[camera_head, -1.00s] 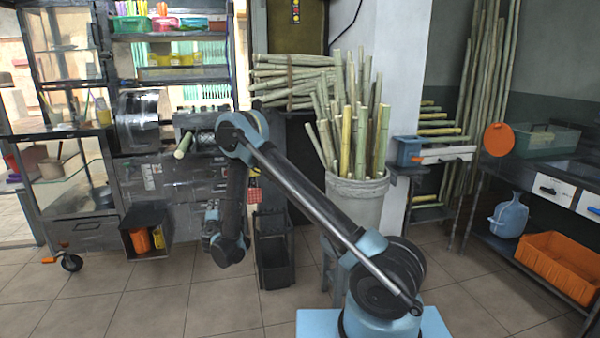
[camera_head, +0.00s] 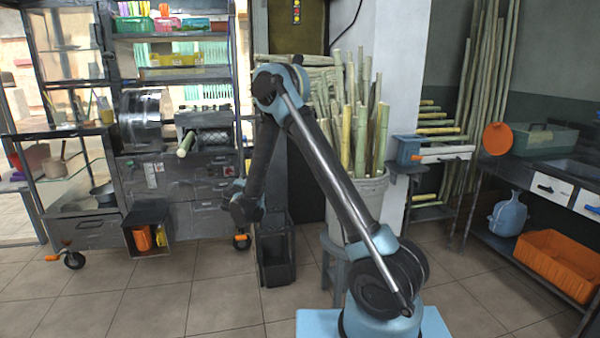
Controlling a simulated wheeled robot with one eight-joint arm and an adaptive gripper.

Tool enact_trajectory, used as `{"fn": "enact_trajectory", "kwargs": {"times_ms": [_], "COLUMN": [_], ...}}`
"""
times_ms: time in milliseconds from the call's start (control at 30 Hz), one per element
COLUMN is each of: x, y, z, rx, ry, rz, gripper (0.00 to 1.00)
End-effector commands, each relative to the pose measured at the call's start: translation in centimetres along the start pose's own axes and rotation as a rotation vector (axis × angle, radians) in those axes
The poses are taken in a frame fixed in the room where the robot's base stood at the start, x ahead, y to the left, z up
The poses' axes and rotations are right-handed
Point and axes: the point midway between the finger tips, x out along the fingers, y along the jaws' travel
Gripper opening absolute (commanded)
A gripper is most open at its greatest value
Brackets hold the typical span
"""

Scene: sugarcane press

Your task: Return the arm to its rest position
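My blue and black arm rises from its blue base at the lower right, bends at a high elbow, and hangs down to a dark wrist. My gripper (camera_head: 236,190) is a small dark shape at that lower end, turned away from the camera. Its fingers cannot be made out, and no held thing shows. It is in front of the press cabinet (camera_head: 180,182). The sugarcane press (camera_head: 205,128) stands on the left, with a piece of cane (camera_head: 186,144) sticking out of its front.
A grey bin of upright canes (camera_head: 372,192) stands close behind my arm, with a dark crate (camera_head: 275,262) and a stool (camera_head: 335,262) nearby. A counter with an orange crate (camera_head: 556,262) is at the right. The tiled floor at front left is clear.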

Motion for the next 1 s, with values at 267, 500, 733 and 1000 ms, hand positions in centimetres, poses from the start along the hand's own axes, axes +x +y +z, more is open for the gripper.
{"fn": "enact_trajectory", "kwargs": {"times_ms": [267, 500, 733, 1000], "x": [-0.7, -2.9, -6.2, -11.3], "y": [6.2, 10.1, 12.9, 14.7], "z": [8.1, 14.9, 21.4, 28.3], "rx": [0.113, 0.213, 0.311, 0.430], "ry": [-0.145, -0.263, -0.373, -0.497], "rz": [-0.085, -0.159, -0.230, -0.315], "gripper": [0.33, 0.33, 0.33, 0.33]}}
